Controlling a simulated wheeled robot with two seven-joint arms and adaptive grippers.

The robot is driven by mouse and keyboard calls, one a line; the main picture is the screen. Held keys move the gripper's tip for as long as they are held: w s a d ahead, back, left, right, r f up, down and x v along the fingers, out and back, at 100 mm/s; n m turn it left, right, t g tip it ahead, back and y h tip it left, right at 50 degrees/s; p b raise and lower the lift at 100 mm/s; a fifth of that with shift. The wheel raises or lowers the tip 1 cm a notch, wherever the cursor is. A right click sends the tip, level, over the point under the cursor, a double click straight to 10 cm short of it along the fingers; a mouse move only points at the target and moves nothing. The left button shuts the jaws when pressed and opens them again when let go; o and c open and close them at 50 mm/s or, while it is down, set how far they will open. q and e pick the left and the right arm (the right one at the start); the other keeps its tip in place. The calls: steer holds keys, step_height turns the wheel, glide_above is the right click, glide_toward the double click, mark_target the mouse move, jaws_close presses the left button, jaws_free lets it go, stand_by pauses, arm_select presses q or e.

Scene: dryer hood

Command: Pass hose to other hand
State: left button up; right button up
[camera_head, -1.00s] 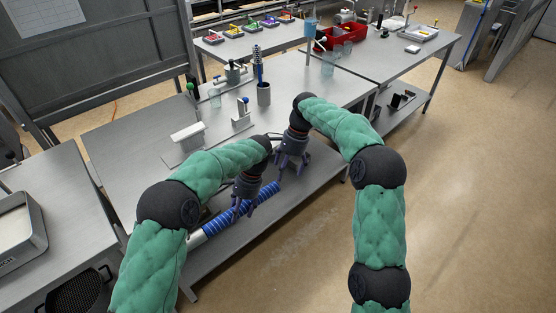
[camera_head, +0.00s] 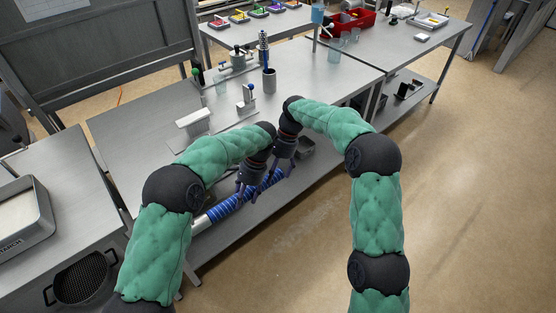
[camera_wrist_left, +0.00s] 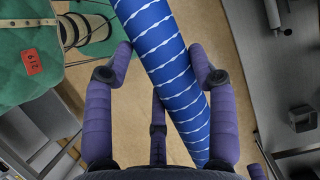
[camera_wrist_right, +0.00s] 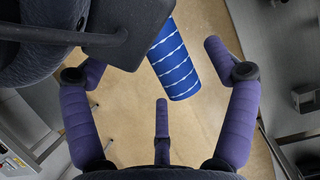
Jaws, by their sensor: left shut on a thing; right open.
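The blue hose (camera_head: 222,210) with white spiral lines runs up and right from a silver end piece at the lower left, over the bench's front edge. My left gripper (camera_head: 246,198) is shut around the hose near its free end. The left wrist view shows the hose (camera_wrist_left: 170,70) passing between the purple fingers. My right gripper (camera_head: 280,172) is open beside the left one, at the hose's free end. In the right wrist view the hose end (camera_wrist_right: 178,75) lies between the spread fingers, apart from them. The left gripper partly hides the hose there.
A steel bench (camera_head: 150,135) holds a white block fixture (camera_head: 194,122), a grey cup (camera_head: 269,82) and a blue-knobbed stand (camera_head: 247,100). A small grey box (camera_head: 305,147) sits just right of the grippers. The floor at right is clear.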

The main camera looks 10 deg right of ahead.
steer(key=shift+x, duration=1.25)
steer(key=c, duration=1.4)
arm_select(q)
steer(key=o, duration=1.2)
arm_select(e)
steer(key=shift+r, duration=0.1)
steer(key=shift+c, duration=1)
arm_select(q)
steer(key=o, duration=0.4)
arm_select(e)
jaws_close()
